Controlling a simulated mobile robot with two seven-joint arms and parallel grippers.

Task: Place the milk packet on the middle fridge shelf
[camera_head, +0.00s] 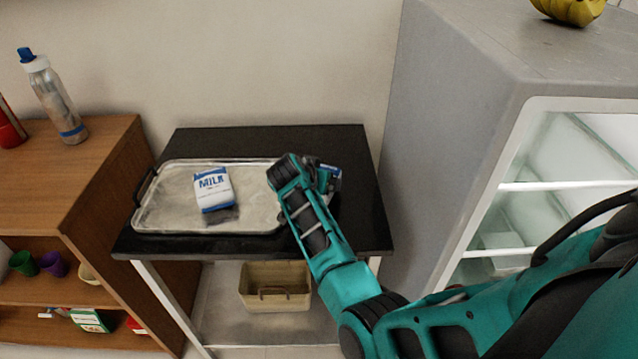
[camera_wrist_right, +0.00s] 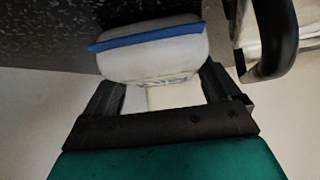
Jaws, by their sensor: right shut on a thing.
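A white and blue milk packet (camera_head: 213,190) lies on the metal tray (camera_head: 165,205) on the black-topped table. My right gripper (camera_wrist_right: 160,85) is shut on a second white packet with a blue strip (camera_wrist_right: 150,58), between its fingers in the right wrist view. In the head view my right gripper and wrist are at the tray's right end, right of the lying milk packet. Only a small blue and white part of the held packet (camera_head: 331,177) shows there. The middle fridge shelf (camera_head: 565,186) is inside the open fridge at the right. My left gripper is out of view.
The grey fridge (camera_head: 440,110) stands right of the black table (camera_head: 265,140), with bananas (camera_head: 570,10) on top. A wooden shelf unit (camera_head: 85,170) with a bottle (camera_head: 55,100) is at the left. A basket (camera_head: 275,287) is under the table. A black tray handle (camera_wrist_right: 275,40) is close beside my right gripper.

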